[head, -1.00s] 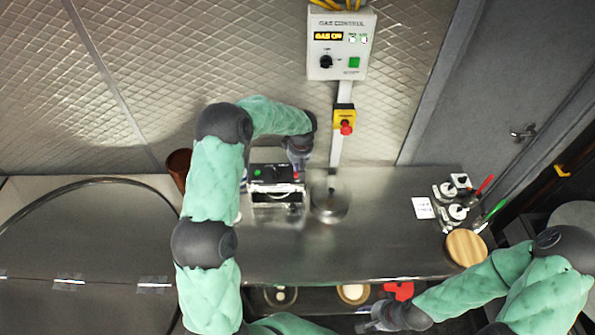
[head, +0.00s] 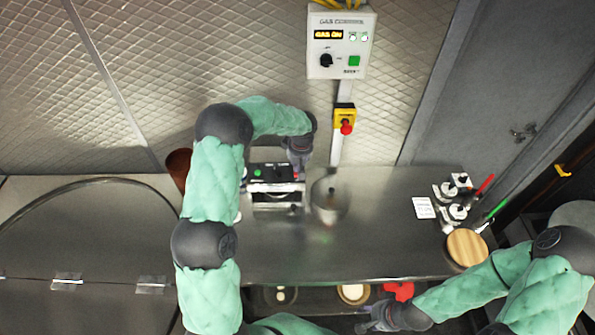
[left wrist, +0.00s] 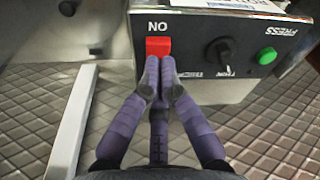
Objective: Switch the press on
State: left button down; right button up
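The press (head: 277,199) stands on the steel counter, left of centre in the head view. Its black control panel (left wrist: 190,50) fills the top of the left wrist view, with upside-down lettering. On it are a red switch (left wrist: 158,44) marked ON, a black knob (left wrist: 220,51) and a green button or lamp (left wrist: 266,56). My left gripper (left wrist: 160,64) is shut and empty, its fingertips together at the lower edge of the red switch; whether they touch it I cannot tell. My right gripper (head: 366,317) is low in the head view, away from the press; its small fingers look apart.
A round metal pan (head: 329,200) stands just right of the press. A brown pot (head: 178,166) is to its left. A gas control box (head: 342,45) and a yellow-red emergency stop (head: 345,122) are on the wall. A wooden board (head: 466,247) lies at the right; the counter's middle is clear.

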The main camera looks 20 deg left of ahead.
pick_arm(q)
jog(key=shift+f+b, duration=0.8)
jog(key=shift+f, duration=0.05)
dwell(0.5)
jog(key=shift+r+p, duration=1.05)
jog(key=shift+r, duration=2.5)
